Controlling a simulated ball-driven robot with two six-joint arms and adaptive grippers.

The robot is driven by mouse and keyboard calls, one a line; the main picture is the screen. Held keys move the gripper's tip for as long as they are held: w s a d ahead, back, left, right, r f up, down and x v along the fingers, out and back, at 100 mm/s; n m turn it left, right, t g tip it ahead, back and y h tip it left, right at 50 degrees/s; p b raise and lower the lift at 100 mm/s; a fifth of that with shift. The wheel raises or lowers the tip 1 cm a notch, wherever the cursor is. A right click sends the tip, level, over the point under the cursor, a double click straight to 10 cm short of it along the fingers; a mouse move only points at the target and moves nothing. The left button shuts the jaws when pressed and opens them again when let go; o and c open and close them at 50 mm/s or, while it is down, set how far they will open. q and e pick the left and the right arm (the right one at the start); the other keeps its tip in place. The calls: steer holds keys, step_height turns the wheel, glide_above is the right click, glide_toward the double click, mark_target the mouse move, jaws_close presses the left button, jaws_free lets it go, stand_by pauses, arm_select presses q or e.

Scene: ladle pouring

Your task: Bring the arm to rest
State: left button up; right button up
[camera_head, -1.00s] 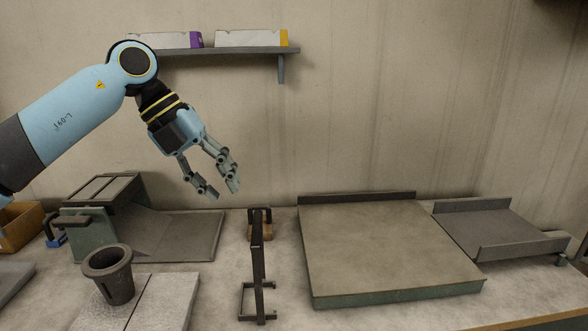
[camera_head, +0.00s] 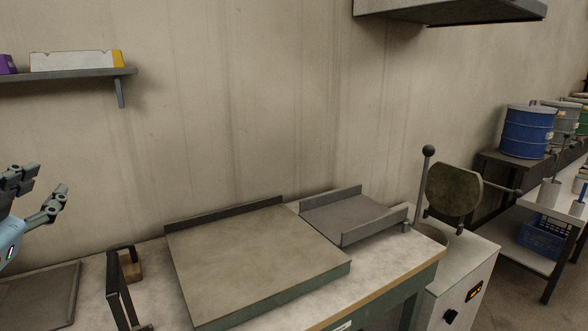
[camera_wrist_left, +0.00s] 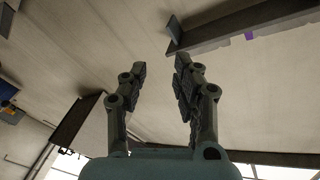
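Behind the fingers are the bare wall and the underside of the shelf (camera_wrist_left: 240,25). The rest of my left arm is mostly cut off by the picture's left edge. My right gripper is in neither view.
A wide flat plate (camera_head: 250,255) and a grey tray (camera_head: 345,215) lie on the bench. A black metal frame (camera_head: 117,285) stands left of the plate. A grey machine (camera_head: 460,280) stands right of the bench. A wall shelf (camera_head: 60,76) holds boxes.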

arm_select(q)
steer(key=s+f+n+g, duration=0.4)
steer(key=s+f+g, duration=0.6)
steer(key=f, duration=0.4)
steer(key=s+d+f+g+h, duration=0.2)
steer(key=s+d+f, duration=0.1)
steer(key=s, duration=0.3)
steer(key=s+d+f+g+h, duration=0.1)
steer(key=s+d+f+g, duration=0.2)
steer(key=s, duration=0.4)
step_height(320, 180, down, 33)
steer(key=s+a+b, duration=0.1)
steer(key=a+b, duration=0.1)
steer(key=b, duration=0.5)
steer(key=s+f+g+b, duration=0.1)
steer(key=s+f+b, duration=0.2)
steer(key=s+f, duration=0.6)
steer(key=s+a+f+g+b, duration=0.1)
steer(key=s+f+b, duration=0.2)
steer(key=s+f, duration=0.7)
step_height(320, 180, down, 4)
steer(key=shift+f, duration=0.25)
steer(key=shift+b, duration=0.3)
